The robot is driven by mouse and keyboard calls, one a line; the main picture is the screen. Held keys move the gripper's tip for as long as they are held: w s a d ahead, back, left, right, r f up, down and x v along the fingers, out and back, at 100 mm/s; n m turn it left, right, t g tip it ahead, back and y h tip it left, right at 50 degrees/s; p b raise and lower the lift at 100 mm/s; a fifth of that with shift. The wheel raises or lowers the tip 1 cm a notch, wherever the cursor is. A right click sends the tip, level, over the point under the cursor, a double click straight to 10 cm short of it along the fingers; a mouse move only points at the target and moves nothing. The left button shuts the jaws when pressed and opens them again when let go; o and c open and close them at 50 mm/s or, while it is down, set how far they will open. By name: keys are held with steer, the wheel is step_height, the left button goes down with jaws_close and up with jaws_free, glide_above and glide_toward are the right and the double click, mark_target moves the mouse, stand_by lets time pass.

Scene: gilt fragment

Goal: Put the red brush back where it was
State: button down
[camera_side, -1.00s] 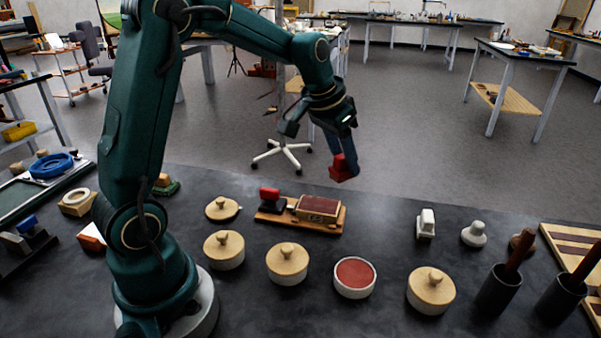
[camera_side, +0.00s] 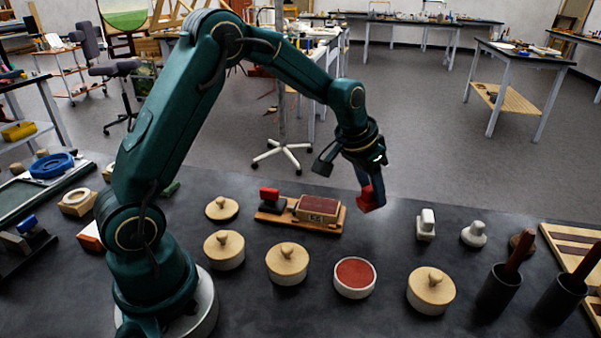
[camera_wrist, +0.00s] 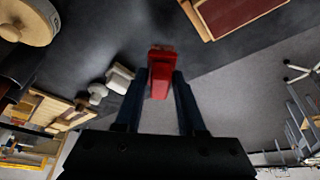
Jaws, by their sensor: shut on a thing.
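A red block-shaped thing, seemingly the red brush (camera_side: 368,200), is held between the fingertips of my gripper (camera_side: 371,187), raised above the back edge of the dark table. In the wrist view the red brush (camera_wrist: 161,72) sits between both blue fingers of my gripper (camera_wrist: 160,88). Its underside is hidden. A wooden tray (camera_side: 271,218) lies left of my gripper and lower. It bears a red-topped block (camera_side: 270,194) with a dark base and a wooden box with a reddish top (camera_side: 318,208). Where the brush stood before cannot be told.
Several wooden-lidded pots (camera_side: 287,262) and an open pot of red paste (camera_side: 355,276) stand in front. White knobbed pieces (camera_side: 426,225) stand to the right, with dark cups (camera_side: 498,292) holding red-brown handles beyond. Bare table lies below my gripper.

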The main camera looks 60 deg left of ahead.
steer(key=shift+w+d+f, duration=0.25)
steer(key=shift+d+f, duration=0.1)
steer(key=shift+d, duration=0.1)
steer(key=shift+w+d+f, duration=0.25)
steer(key=shift+d+f, duration=0.05)
steer(key=shift+d, duration=0.15)
steer(key=shift+d+f, duration=0.1)
steer(key=shift+f, duration=1.95)
steer(key=shift+f, duration=0.1)
steer(key=c, duration=0.5)
jaws_free()
